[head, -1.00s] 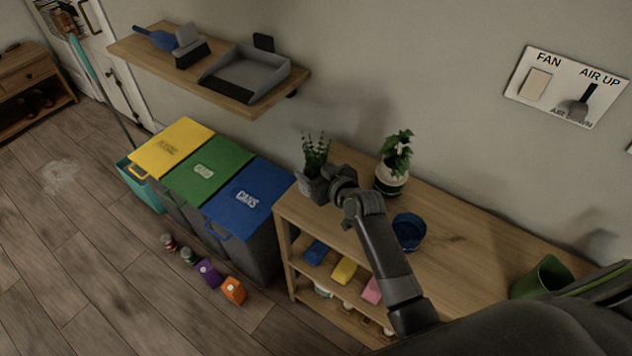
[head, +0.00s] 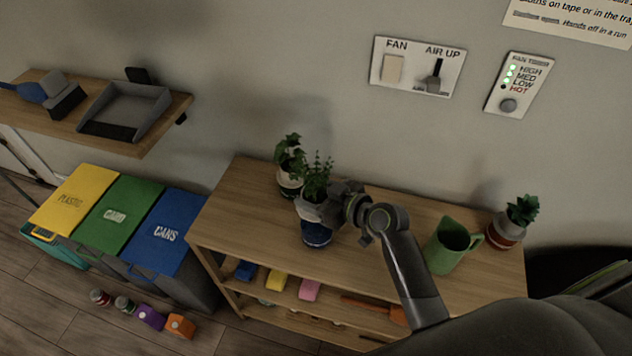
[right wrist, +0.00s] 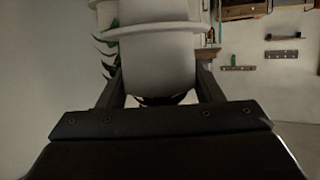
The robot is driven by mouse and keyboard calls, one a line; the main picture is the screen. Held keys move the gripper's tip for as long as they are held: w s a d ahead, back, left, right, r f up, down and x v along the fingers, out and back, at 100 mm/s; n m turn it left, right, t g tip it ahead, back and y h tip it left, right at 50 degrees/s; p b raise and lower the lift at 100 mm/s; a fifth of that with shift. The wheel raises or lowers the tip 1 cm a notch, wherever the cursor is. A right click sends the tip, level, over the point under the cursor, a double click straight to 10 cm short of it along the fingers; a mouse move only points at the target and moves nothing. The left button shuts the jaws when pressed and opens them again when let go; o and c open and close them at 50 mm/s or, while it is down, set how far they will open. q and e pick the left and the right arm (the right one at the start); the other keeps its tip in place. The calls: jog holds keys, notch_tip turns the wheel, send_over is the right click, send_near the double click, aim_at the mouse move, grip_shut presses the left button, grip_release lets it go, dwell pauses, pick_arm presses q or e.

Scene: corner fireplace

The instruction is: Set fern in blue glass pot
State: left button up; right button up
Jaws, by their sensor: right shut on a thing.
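The fern (head: 317,178) stands upright in a pale pot (head: 309,207). My right gripper (head: 327,207) is shut on this pale pot, and in the right wrist view the pot (right wrist: 158,60) fills the space between the fingers. The blue glass pot (head: 316,236) stands on the shelf top directly below the pale pot in the head view. The pale pot hides its mouth, so I cannot tell whether the pale pot is above it or partly inside. My left gripper is not in view.
A leafy plant in a white and dark pot (head: 289,184) stands close behind on the wooden shelf top (head: 240,205). Bins are at the left.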

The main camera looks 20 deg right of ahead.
jog(key=shift+s+d, duration=0.15)
jog(key=shift+f+b, duration=0.65)
jog(key=shift+f, duration=0.05)
jog(key=shift+f+b, duration=1.4)
jog(key=shift+f, duration=0.35)
jog(key=shift+f+b, duration=0.65)
jog(key=shift+b, duration=0.05)
jog(key=shift+f+b, duration=0.55)
jog(key=shift+b, duration=0.1)
jog(key=o, duration=0.8)
jog(key=shift+o, duration=0.2)
